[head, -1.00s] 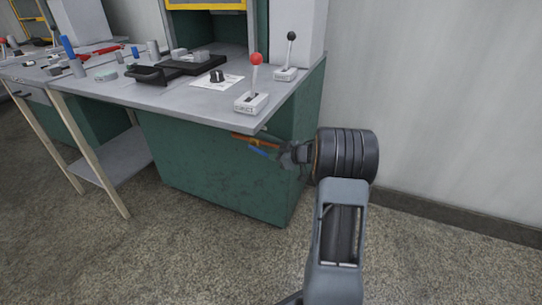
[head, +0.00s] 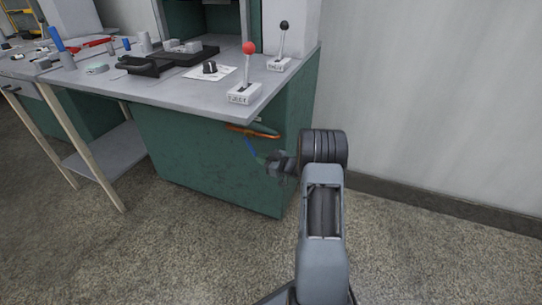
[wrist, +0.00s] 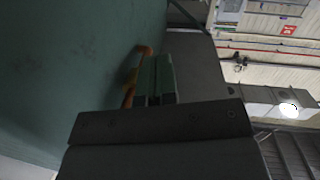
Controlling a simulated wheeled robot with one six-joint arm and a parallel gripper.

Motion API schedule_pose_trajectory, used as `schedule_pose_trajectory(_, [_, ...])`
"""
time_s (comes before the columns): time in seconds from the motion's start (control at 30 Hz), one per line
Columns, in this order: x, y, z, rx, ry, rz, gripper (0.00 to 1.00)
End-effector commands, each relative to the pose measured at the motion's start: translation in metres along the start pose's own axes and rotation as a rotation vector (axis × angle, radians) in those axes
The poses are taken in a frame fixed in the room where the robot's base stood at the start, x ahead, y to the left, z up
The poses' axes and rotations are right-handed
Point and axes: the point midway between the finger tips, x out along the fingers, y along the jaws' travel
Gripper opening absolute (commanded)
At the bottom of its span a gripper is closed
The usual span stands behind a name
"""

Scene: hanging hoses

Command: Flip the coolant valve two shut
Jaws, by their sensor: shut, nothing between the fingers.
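An orange pipe (head: 252,131) runs along the upper part of the green cabinet front, just under the worktop edge. No label shows which valve this is. My gripper (head: 265,160) is at the handle's lower end; whether it touches cannot be told. In the wrist view my gripper's fingers (wrist: 155,78) are together and hold nothing. The orange pipe (wrist: 129,95) shows beside and behind them there; the blue handle is hidden in that view.
The worktop (head: 190,97) overhangs the pipe. A red-knobbed lever (head: 248,66) and a black-knobbed lever (head: 283,38) stand on it. The green cabinet (head: 200,165) is close to my gripper. The floor in front and to the right is open.

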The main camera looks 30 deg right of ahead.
Motion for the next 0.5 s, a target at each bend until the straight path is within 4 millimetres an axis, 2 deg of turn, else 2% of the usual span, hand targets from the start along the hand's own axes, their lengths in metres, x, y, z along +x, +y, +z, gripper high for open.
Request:
schedule_pose_trajectory(0.2, [0.019, -0.006, 0.009, 0.001, -0.001, -0.006, 0.0])
schedule_pose_trajectory(0.5, [0.034, -0.008, 0.015, 0.0, -0.001, -0.004, 0.0])
